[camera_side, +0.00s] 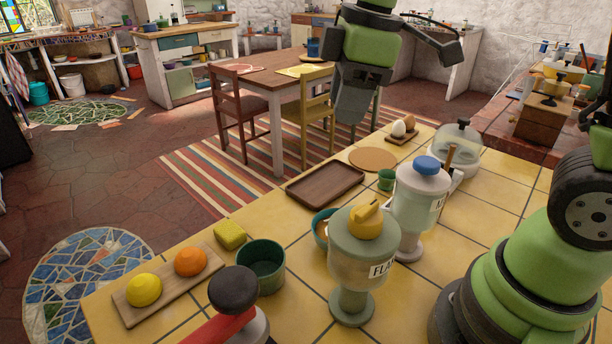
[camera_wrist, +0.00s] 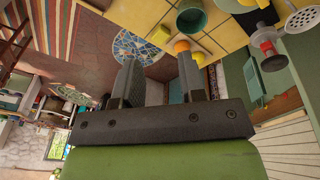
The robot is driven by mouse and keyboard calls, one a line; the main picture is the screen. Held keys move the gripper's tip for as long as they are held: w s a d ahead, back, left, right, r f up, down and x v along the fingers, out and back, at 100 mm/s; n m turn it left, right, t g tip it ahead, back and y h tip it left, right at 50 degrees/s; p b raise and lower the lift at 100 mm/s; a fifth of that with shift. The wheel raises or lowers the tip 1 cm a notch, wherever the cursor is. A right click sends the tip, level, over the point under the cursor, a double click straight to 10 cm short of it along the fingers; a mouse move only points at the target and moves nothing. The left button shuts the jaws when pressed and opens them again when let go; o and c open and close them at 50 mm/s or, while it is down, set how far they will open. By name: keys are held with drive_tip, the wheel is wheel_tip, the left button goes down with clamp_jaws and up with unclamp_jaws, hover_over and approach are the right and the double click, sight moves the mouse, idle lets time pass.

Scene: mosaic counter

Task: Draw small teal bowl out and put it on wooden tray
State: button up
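The small teal bowl (camera_side: 320,229) sits on the yellow tiled counter, largely hidden behind a pale green jar with a yellow lid (camera_side: 363,252). Something brownish shows inside it, too small to make out. The brown wooden tray (camera_side: 325,186) lies flat and empty near the counter's far edge, behind the bowl. My gripper (camera_side: 350,112) is raised above and beyond the tray, apart from both. In the wrist view my gripper (camera_wrist: 160,80) has its two fingers spread with nothing between them.
A jar with a blue lid (camera_side: 420,196) stands right of the bowl. A green pot (camera_side: 262,268), yellow sponge (camera_side: 230,235) and board with lemon and orange (camera_side: 170,285) are left. A small green cup (camera_side: 386,181), round mat (camera_side: 373,159) and egg holder (camera_side: 401,132) lie beyond.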

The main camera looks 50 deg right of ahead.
drive_tip(key=w+f+n+g, duration=0.2)
drive_tip(key=w+f+n, duration=0.3)
drive_tip(key=f+n, duration=0.15)
drive_tip(key=n+g+h, duration=0.2)
drive_tip(key=n, duration=0.5)
approach(315, 219)
drive_tip(key=shift+w+d+f+m, duration=0.15)
drive_tip(key=shift+f+m, duration=0.1)
drive_tip(key=shift+f, duration=0.15)
drive_tip(key=f, duration=0.3)
drive_tip(key=s+f, duration=0.1)
drive_tip(key=f, duration=0.2)
drive_tip(key=s+f, duration=0.1)
drive_tip(key=f, duration=0.2)
drive_tip(key=shift+d+f, duration=0.35)
drive_tip(key=shift+d, duration=0.05)
drive_tip(key=shift+c, duration=0.2)
clamp_jaws()
